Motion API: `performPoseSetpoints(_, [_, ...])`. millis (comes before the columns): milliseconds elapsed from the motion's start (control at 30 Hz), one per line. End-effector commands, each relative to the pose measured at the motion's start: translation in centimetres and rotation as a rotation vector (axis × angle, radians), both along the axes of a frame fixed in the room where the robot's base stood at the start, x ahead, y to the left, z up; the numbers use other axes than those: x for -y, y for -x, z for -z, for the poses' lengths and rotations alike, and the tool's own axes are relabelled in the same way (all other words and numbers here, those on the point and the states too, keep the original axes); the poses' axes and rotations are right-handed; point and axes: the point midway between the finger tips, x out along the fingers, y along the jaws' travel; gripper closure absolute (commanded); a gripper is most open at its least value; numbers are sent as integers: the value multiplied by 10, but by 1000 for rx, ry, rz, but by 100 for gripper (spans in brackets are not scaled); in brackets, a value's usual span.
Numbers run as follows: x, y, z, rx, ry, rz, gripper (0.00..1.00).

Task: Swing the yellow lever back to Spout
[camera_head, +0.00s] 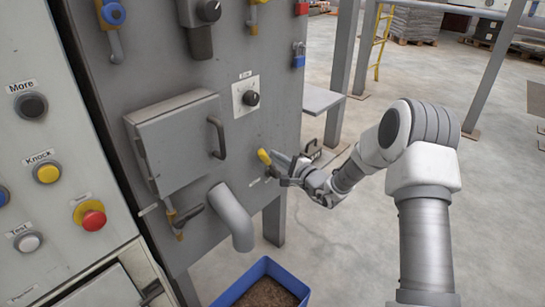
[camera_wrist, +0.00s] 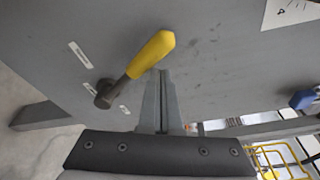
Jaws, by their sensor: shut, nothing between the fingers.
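The yellow lever (camera_head: 264,157) is on the grey machine panel, right of the bent spout pipe (camera_head: 232,216). In the wrist view the yellow lever (camera_wrist: 151,55) has a dark round pivot, and its handle slants up and to the right from it. Small white label plates sit near the pivot; their text is too small to read. My gripper (camera_head: 277,158) is at the panel, right beside the lever. In the wrist view my gripper (camera_wrist: 161,75) has its fingers together and empty, just below and right of the handle. I cannot tell whether they touch it.
A grey hatch door (camera_head: 176,146) with a handle is left of the lever. A dial (camera_head: 251,98) is above it. A blue bin (camera_head: 262,284) of pellets stands below the spout. Push buttons are at the far left. The floor to the right is mostly open.

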Motion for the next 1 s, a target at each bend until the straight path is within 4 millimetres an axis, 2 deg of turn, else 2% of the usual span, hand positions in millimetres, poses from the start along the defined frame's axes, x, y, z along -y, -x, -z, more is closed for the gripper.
performPoseSetpoints(333, [5, 5, 4, 0, 1, -5, 100])
performPoseSetpoints(867, [2, 8, 7, -6, 1, -13, 100])
performPoseSetpoints(1000, [9, 5, 2, -5, 0, -11, 100])
